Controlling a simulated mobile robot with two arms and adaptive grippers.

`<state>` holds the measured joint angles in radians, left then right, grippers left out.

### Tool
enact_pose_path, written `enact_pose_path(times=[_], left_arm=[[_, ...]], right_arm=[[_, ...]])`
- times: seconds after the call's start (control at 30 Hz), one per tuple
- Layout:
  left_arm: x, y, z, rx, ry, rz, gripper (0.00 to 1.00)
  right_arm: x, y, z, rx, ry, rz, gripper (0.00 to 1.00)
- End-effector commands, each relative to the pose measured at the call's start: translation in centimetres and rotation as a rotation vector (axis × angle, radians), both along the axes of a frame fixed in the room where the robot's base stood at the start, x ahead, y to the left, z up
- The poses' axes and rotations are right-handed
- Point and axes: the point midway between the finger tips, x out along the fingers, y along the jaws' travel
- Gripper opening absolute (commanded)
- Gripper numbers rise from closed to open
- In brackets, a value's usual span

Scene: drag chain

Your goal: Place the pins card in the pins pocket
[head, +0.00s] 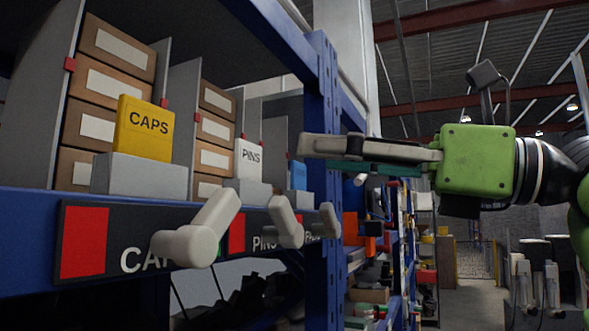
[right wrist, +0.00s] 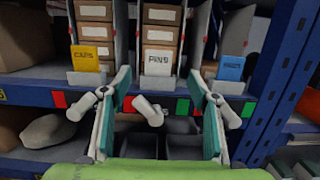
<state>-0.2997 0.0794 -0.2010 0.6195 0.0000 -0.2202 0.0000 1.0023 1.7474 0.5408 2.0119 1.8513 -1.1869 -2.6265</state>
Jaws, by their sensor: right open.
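The white pins card (head: 249,159) stands upright behind the grey front of the pins pocket (head: 247,192), and its lower edge is hidden there. In the right wrist view the pins card (right wrist: 158,61) shows ahead, between the two fingers. My right gripper (head: 308,148) is to the right of the card in the head view, apart from it. It is open and empty, with its fingers spread wide in the right wrist view (right wrist: 160,80). My left gripper is in neither view.
A yellow caps card (head: 144,128) stands in the grey pocket to the left, and a blue card (right wrist: 230,68) in the one to the right. White levers (head: 201,229) stick out below the pockets. A blue rack post (head: 322,150) stands close behind my right fingers.

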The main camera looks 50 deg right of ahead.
Motion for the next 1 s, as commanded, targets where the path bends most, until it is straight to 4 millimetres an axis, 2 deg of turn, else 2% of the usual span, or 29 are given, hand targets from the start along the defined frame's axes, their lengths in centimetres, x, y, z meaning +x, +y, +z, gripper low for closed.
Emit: enact_pose_path(times=[0.1, 0.23, 1.0], left_arm=[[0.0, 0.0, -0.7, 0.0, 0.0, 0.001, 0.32], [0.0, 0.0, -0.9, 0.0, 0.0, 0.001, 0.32], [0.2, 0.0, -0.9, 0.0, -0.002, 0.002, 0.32]], right_arm=[[-1.6, -0.5, -0.4, 0.001, -0.002, -0.001, 0.55], [-2.4, -0.7, -0.5, -0.001, 0.0, -0.001, 0.55], [-2.5, -0.7, -0.4, -0.001, 0.001, -0.001, 0.55]])
